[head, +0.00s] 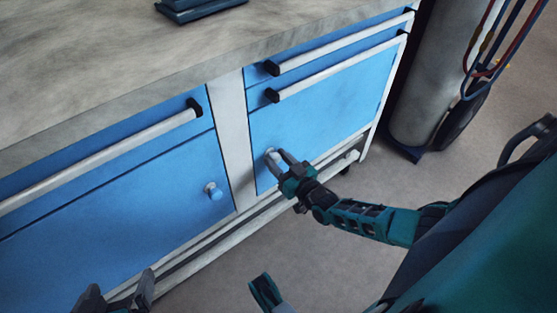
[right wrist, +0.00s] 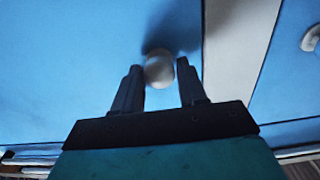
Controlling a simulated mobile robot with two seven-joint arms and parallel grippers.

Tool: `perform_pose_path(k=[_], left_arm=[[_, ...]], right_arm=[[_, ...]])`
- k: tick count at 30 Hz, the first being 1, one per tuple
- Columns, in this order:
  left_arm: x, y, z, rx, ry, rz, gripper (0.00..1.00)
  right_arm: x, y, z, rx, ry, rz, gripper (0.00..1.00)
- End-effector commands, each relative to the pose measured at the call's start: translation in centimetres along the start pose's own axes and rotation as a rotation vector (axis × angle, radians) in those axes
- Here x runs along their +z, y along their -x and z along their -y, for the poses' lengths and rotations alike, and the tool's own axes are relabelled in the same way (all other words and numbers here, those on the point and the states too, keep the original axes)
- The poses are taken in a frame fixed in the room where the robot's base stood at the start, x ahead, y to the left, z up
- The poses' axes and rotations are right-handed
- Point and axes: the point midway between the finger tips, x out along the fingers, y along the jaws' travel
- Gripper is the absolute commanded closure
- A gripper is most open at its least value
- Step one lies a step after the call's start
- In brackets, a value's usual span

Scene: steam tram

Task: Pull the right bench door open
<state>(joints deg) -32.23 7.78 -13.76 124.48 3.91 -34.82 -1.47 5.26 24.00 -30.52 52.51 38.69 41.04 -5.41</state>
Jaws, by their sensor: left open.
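The right bench door (head: 335,105) is a blue panel below the drawers, right of a pale upright post. It looks shut. Its small round pale knob (head: 271,155) sits near the door's left edge. My right gripper (head: 278,156) is at this knob. In the right wrist view the knob (right wrist: 160,70) lies between the two fingertips (right wrist: 160,78), with narrow gaps on both sides, so the gripper looks open around it. My left gripper (head: 118,290) is open and empty at the bottom left, low in front of the left door.
The left door (head: 110,220) has its own knob (head: 213,191). Drawers with long pale handles (head: 335,68) run under the grey worktop (head: 100,60). A gas cylinder (head: 430,90) on a wheeled cart stands right of the bench. The floor in front is clear.

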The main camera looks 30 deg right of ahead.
Motion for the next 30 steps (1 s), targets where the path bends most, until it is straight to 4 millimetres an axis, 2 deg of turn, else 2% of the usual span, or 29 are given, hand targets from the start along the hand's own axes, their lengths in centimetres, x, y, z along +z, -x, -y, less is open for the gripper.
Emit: perform_pose_path(k=[2,12,23,30], left_arm=[[0.0,0.0,0.0,-0.001,0.001,0.000,0.02],[0.1,0.0,0.1,-0.002,0.001,0.001,0.02],[0.5,0.2,0.0,-0.002,0.004,0.010,0.02],[0.2,0.3,0.1,-0.003,0.004,0.009,0.02]], right_arm=[[0.0,0.0,0.0,0.000,0.000,0.000,0.66],[0.0,0.0,0.0,0.000,0.000,0.000,0.99],[0.0,0.1,0.0,-0.001,0.000,0.000,1.00],[-0.1,1.2,0.2,-0.008,0.000,0.000,1.00]])
